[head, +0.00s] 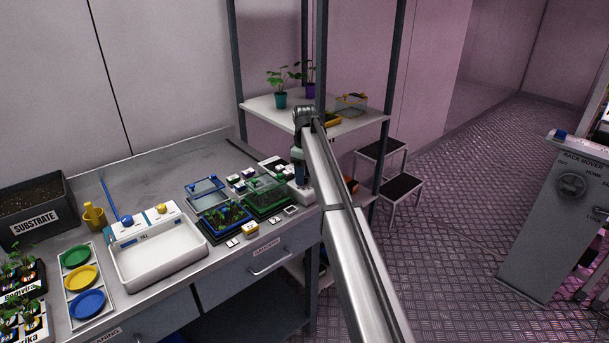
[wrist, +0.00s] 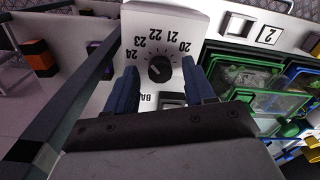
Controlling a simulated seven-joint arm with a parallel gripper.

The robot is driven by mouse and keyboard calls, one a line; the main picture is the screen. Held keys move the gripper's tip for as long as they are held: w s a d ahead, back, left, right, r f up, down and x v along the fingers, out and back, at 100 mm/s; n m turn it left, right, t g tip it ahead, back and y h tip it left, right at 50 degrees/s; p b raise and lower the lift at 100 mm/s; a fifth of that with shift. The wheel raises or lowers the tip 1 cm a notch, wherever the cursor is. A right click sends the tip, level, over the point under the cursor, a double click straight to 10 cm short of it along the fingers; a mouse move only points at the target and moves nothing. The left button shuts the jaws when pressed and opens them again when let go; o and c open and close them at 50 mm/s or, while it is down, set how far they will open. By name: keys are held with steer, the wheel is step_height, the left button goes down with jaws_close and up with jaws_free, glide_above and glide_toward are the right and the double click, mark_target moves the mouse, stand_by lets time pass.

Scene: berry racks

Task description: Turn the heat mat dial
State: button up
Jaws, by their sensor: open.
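The heat mat dial (wrist: 160,69) is a small black knob on a white control box (wrist: 179,14). Numbers from 20 to 24 are printed around it. In the wrist view my gripper (wrist: 158,82) is open, with one blue finger on each side of the dial. The dial sits between the fingers, with a gap on both sides; I cannot tell whether the fingertips are level with it. In the head view the white control box (head: 302,192) stands at the right end of the bench, under my gripper, and the dial is hidden by my arm.
Seedling trays with a green lid (head: 268,190) and a blue rim (head: 224,217) stand left of the box. A dark rack post (wrist: 60,110) runs close beside my gripper. A shelf (head: 350,124) with potted plants stands behind. A white sink (head: 158,254) is further left.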

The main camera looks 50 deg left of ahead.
step_height(320, 180, up, 14)
steer(key=shift+f, duration=0.2)
steer(key=shift+w, duration=0.15)
stand_by(0.6)
